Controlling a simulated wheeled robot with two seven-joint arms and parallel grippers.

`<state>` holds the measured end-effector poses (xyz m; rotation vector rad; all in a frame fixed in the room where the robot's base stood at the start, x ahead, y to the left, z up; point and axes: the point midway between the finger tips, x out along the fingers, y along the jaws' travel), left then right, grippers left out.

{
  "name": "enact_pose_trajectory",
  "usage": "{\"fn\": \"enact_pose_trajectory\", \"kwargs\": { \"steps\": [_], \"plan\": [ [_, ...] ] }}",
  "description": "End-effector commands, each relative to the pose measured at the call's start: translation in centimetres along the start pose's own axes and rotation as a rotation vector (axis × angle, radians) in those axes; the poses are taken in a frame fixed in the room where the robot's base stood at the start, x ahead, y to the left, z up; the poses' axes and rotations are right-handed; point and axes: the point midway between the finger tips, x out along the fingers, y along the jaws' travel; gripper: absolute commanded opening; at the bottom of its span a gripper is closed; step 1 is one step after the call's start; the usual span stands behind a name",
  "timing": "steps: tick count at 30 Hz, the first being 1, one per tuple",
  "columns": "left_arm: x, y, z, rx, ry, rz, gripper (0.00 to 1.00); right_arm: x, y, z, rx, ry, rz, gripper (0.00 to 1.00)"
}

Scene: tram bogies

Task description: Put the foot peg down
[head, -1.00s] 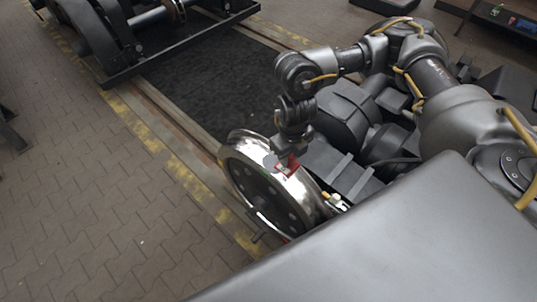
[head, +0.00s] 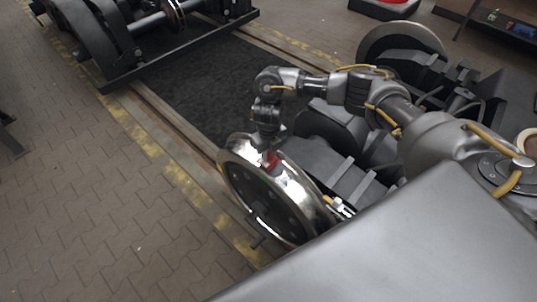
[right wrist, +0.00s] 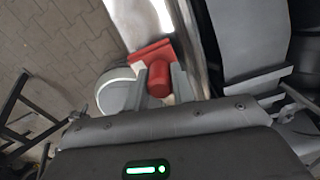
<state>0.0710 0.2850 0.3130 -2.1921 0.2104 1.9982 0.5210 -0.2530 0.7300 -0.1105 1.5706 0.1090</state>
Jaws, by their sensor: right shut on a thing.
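The red foot peg (head: 270,160) is in my right gripper (head: 268,150), at the upper rim of the near steel wheel (head: 262,190). In the right wrist view the two grey fingers (right wrist: 159,80) are closed on the peg's round red grip (right wrist: 159,78). A wider red block (right wrist: 150,52) lies beyond it, beside the bright wheel tread (right wrist: 132,18). I cannot tell whether the block touches the wheel. A pale grey rounded part (right wrist: 116,90) shows left of the fingers. My left gripper is not in view.
The wheel belongs to a dark bogie (head: 330,125) that fills the area right of it. A second bogie (head: 120,45) stands at the upper left. Between them lies a bare dark mat (head: 195,75). Brick paving (head: 80,200) on the left is clear.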

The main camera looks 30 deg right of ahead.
Motion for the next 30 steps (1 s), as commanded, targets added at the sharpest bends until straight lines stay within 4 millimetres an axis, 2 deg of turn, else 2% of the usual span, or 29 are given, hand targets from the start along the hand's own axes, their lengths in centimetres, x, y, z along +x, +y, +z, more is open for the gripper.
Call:
{"fn": "enact_pose_trajectory", "kwargs": {
  "steps": [3, 17, 18, 22, 30],
  "plan": [
    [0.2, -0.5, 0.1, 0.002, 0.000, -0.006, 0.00, 1.2, 0.0, 0.0, 0.002, -0.001, 0.001, 0.03],
    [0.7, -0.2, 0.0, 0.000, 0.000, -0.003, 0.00, 1.8, 0.0, 0.1, 0.001, -0.002, 0.000, 0.03],
    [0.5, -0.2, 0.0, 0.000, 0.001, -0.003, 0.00, 1.6, 0.0, 0.1, 0.001, -0.002, 0.000, 0.30],
    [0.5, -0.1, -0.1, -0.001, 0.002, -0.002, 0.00, 1.6, 0.0, 0.1, 0.001, -0.002, 0.000, 0.46],
    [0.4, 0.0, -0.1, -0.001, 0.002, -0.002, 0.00, 1.5, -0.1, 0.1, 0.001, -0.002, 0.000, 0.46]
  ]
}}
